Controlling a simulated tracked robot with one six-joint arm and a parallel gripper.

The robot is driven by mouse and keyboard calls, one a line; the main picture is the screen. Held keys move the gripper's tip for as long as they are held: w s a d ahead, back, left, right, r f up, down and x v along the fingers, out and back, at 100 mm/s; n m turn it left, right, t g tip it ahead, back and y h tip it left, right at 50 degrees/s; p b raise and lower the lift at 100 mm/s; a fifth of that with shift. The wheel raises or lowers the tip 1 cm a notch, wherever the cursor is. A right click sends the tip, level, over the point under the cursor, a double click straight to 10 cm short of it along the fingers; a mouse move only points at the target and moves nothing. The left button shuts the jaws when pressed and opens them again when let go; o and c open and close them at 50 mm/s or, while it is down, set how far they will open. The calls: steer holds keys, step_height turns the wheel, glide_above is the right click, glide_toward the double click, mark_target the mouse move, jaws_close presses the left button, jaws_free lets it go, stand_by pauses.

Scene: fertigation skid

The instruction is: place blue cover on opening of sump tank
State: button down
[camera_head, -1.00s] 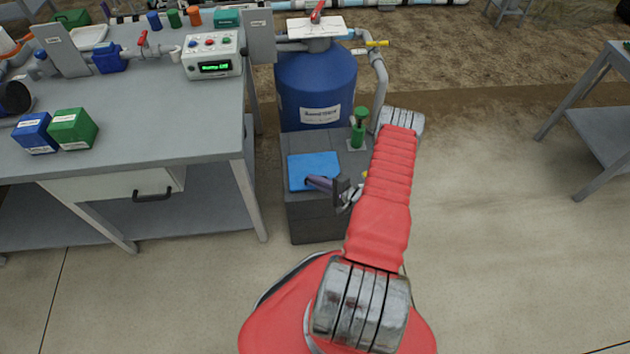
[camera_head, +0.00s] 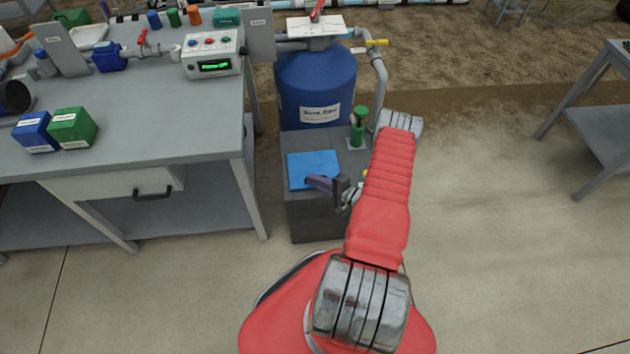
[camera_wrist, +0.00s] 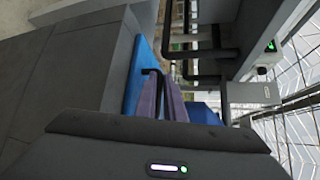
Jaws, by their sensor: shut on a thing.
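The blue cover (camera_head: 314,168) is a flat square that lies on, or just over, the top of the dark grey sump tank (camera_head: 317,222) in the head view. No opening shows, so what is under the cover is hidden. My gripper (camera_head: 322,184) is at the cover's lower right part, with its purple fingers over it. In the wrist view my gripper (camera_wrist: 163,98) is shut at a dark handle (camera_wrist: 151,72) on the cover (camera_wrist: 140,72). The tank's grey side (camera_wrist: 85,62) fills the left of that view.
A green-topped fitting (camera_head: 358,130) stands on the tank beside the cover. A large blue vessel (camera_head: 312,84) with pipes stands behind. A grey workbench (camera_head: 130,140) with a drawer is to the left.

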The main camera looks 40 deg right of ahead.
steer(key=shift+s+a+f, duration=0.15)
steer(key=shift+f, duration=0.4)
steer(key=c, duration=1.8)
jaws_free()
steer(key=shift+s, duration=0.1)
steer(key=shift+o, duration=0.2)
steer(key=v, duration=1.3)
steer(key=shift+s+d+r, duration=0.15)
steer(key=shift+d+r, duration=0.1)
steer(key=shift+r, duration=0.1)
